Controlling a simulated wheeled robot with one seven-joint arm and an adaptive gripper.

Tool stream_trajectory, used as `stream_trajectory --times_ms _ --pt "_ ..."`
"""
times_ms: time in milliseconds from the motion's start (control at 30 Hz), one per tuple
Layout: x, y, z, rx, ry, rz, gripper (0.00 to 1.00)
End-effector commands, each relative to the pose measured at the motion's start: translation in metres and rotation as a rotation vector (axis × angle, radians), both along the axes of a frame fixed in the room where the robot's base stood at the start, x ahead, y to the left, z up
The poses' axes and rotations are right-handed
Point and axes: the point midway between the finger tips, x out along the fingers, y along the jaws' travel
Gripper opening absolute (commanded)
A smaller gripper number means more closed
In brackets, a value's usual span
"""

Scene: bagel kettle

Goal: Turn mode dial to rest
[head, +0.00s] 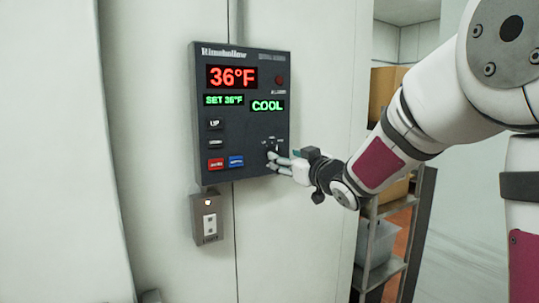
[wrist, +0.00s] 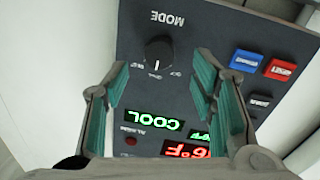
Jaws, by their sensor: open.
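The mode dial (wrist: 158,50) is a round black knob under the upside-down word MODE in the wrist view. Its pale pointer mark faces down in that picture, toward the middle of several small labels that are hard to read. The control panel (head: 222,130) is dark grey and wall-mounted; its green mode display (head: 267,106) reads COOL. My gripper (head: 274,158) is at the panel's lower right, by the dial. In the wrist view my gripper (wrist: 161,75) is open, its teal-padded fingers on either side of the dial with nothing between them. I cannot tell whether the tips touch the panel.
A red button (head: 216,164) and a blue button (head: 236,161) sit left of the dial, below the UP button (head: 215,125). A light switch box (head: 206,218) is under the panel. A metal shelf (head: 385,245) stands at right behind my arm.

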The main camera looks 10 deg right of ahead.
Motion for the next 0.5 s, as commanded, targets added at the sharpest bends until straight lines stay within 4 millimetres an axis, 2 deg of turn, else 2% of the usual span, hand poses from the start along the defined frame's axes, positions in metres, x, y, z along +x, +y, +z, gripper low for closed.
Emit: stream_trajectory --times_ms 200,500 --pt "0.033 0.008 0.0 0.001 0.001 0.0 0.52" --pt "0.047 0.011 0.0 0.001 0.0 -0.001 0.52"
